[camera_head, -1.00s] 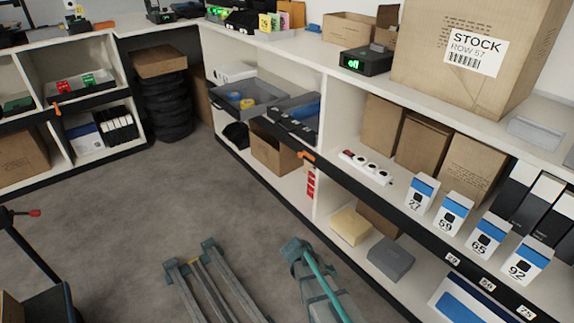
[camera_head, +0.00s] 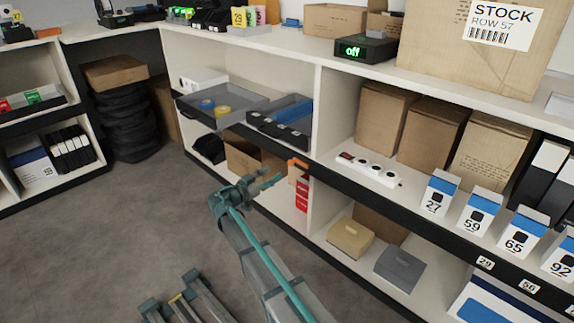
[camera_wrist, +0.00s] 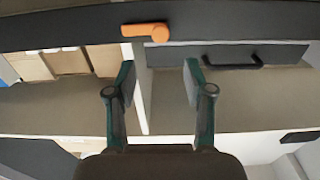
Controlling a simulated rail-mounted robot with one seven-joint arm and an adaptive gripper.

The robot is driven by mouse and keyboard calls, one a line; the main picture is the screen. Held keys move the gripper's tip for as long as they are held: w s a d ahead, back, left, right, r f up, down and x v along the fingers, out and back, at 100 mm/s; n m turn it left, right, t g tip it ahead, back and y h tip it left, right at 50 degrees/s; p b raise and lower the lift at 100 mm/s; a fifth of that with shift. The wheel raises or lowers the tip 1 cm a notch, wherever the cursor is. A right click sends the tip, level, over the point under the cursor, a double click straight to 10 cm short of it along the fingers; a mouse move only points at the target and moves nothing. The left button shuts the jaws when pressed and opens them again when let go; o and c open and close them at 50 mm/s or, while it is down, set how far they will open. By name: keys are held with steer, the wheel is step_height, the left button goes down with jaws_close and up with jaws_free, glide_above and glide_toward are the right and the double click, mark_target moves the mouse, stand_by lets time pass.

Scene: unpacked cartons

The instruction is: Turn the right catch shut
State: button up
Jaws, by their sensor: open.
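The right catch (camera_head: 298,164) is an orange lever on the dark front edge of the right-hand shelf, by the upright divider. In the wrist view the catch (camera_wrist: 145,30) lies lengthwise along the dark strip, just beyond the fingertips and a little left of their middle. My gripper (camera_head: 268,188) is in front of the shelf, left of and slightly below the catch. In the wrist view my gripper (camera_wrist: 158,76) has its two fingers well apart with nothing between them. It appears clear of the catch.
Two grey trays, one (camera_head: 235,102) and a second (camera_head: 281,121), stick out left of the catch. A red label (camera_head: 302,196) hangs below it. A white power strip (camera_head: 369,169) and cartons (camera_head: 385,115) stand to the right.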

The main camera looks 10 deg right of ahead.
mark_target(290, 163)
steer(key=b+x, duration=0.3)
steer(key=x, duration=0.7)
jaws_close()
